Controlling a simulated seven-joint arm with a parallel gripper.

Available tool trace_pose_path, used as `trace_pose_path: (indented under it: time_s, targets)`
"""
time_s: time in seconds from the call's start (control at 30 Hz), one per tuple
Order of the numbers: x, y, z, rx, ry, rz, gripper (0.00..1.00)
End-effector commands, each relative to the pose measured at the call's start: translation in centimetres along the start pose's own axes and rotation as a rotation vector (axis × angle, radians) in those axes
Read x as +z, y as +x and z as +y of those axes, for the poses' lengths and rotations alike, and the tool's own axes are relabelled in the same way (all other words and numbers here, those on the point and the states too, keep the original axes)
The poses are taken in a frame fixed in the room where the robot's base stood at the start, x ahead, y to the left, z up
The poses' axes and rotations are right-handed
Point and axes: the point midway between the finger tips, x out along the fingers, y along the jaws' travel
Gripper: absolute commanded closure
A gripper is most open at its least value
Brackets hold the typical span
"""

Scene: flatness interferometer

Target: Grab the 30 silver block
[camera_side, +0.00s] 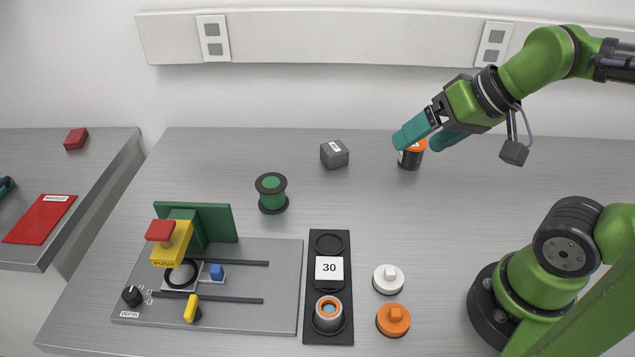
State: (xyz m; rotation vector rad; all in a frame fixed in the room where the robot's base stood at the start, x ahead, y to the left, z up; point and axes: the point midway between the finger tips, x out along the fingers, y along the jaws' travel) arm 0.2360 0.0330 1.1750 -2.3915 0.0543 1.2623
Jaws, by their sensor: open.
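A pale square piece marked 30 (329,268) covers the middle place of a black tray (314,300) at the front centre; whether it is a block or a flat label I cannot tell. A dark grey block (334,155) with a small white label stands alone at the back centre; its label is too small to read. My gripper (424,140), with teal fingers, is open at the back right, right of the grey block and well away from the tray. A dark, orange-topped canister (410,159) appears just below the fingers, partly hidden by them; contact is unclear.
The tray's far recess (329,244) is empty; its near one holds an orange-and-grey ring piece (328,313). White (388,279) and orange (393,320) knobbed discs lie to its right. A green spool (271,193) and a fixture plate (250,285) are left. The back centre is mostly clear.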

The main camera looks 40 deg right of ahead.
Motion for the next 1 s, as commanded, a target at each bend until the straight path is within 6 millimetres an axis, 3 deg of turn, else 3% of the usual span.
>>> trace_pose_path:
  time_s: [0.17,0.27,0.4,0.63,0.8,1.0]
  targets:
    - [0.7,1.3,-0.8,0.003,-0.033,-0.065,0.17]
    - [0.8,2.9,-2.4,0.013,-0.132,-0.155,0.17]
    - [1.5,5.5,-5.7,-0.011,-0.578,-0.334,0.17]
    - [3.0,8.5,-9.6,-0.174,-1.320,-0.548,0.17]
    - [4.0,9.9,-11.7,-0.369,-1.818,-0.646,0.17]
    - [4.0,10.0,-13.1,-0.599,-2.276,-0.660,0.17]
